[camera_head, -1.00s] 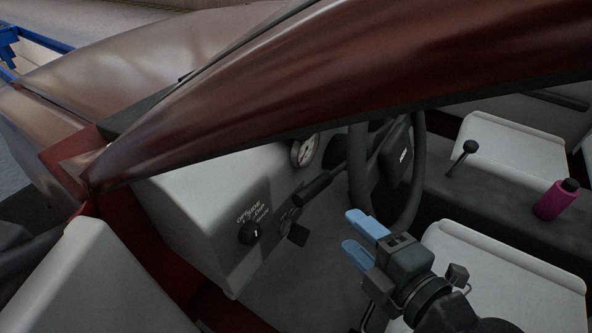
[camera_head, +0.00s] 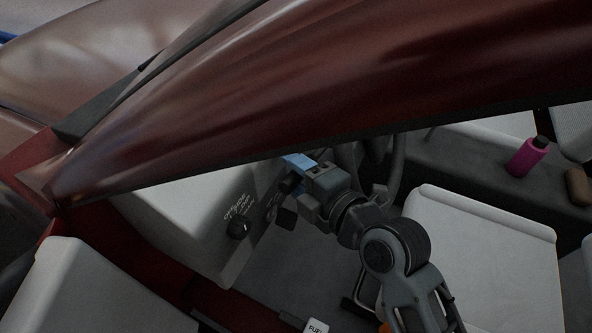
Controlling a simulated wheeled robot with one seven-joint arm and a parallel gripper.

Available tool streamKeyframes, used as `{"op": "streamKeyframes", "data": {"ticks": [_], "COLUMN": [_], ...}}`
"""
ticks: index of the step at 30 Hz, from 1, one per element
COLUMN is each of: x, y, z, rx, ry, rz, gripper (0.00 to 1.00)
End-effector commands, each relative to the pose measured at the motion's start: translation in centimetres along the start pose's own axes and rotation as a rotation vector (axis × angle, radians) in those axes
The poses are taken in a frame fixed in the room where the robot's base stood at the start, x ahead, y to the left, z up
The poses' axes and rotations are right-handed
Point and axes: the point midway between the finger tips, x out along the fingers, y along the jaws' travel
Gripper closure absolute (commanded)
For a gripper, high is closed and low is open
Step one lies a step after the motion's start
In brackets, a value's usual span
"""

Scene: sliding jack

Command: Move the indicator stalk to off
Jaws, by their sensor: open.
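My gripper (camera_head: 292,172) is inside the car at the dashboard, its blue fingertips pointing left towards the steering column. The dark end of the indicator stalk (camera_head: 289,184) shows right beside the fingers. I cannot tell whether they touch it or straddle it. The rest of the stalk and its setting are hidden by my gripper and the red car pillar. The jaws are open.
The red pillar (camera_head: 330,90) crosses above my gripper. The steering wheel (camera_head: 398,170) is partly hidden behind my arm. A labelled black knob (camera_head: 238,228) sits on the grey dashboard. A pale seat (camera_head: 480,245) and a magenta bottle (camera_head: 527,157) are at the right.

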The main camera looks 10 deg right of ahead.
Motion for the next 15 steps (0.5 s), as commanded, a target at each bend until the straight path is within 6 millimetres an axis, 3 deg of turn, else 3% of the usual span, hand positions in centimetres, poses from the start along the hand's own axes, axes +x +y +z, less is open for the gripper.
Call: {"op": "streamKeyframes", "data": {"ticks": [7, 15], "x": [0.12, 0.10], "y": [0.02, 0.02], "z": [0.01, 0.01], "rx": [0.000, 0.000], "ry": [0.000, 0.000], "rz": [0.001, 0.001], "gripper": [0.48, 0.73]}}
